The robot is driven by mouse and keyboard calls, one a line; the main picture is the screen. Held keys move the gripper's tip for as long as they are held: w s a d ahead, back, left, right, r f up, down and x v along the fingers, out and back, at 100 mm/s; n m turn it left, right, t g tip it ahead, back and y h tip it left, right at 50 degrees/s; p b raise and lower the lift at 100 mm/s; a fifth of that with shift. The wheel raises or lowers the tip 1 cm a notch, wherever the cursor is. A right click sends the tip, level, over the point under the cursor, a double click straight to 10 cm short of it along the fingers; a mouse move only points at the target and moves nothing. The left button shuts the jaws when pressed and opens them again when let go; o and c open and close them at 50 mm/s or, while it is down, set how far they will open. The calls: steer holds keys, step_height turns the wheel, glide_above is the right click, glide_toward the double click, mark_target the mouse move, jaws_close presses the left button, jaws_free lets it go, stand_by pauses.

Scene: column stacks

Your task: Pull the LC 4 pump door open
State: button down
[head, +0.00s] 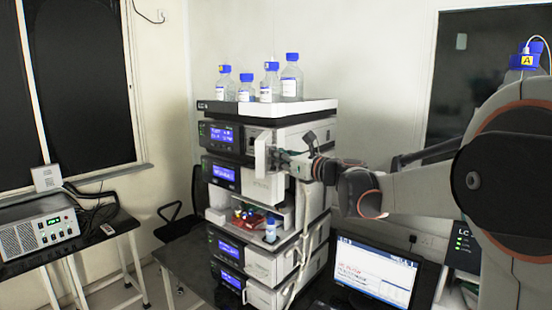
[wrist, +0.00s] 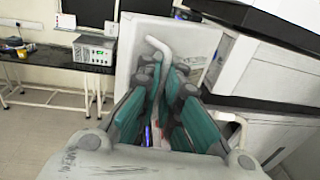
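The white pump door (head: 261,152) stands out from the front of an upper module in the instrument stack, seen partly edge-on in the head view. In the wrist view the door is a pale panel (wrist: 205,38) with a white bent bar handle (wrist: 157,46) on it. My gripper (head: 287,160) is at the door's right side in the head view. Its teal fingers (wrist: 168,82) are close together in the wrist view, with the handle running between them; they look shut on it. The exact contact is hidden. I cannot read an LC 4 label on the pump.
Several blue-capped bottles (head: 269,82) stand on top of the stack. A lower shelf holds small vials and a bottle (head: 270,230). A monitor (head: 374,272) stands at lower right.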

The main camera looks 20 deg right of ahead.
steer(key=c, duration=2.1)
jaws_free()
steer(key=shift+s, duration=0.15)
steer(key=shift+o, duration=0.2)
steer(key=v, duration=1.2)
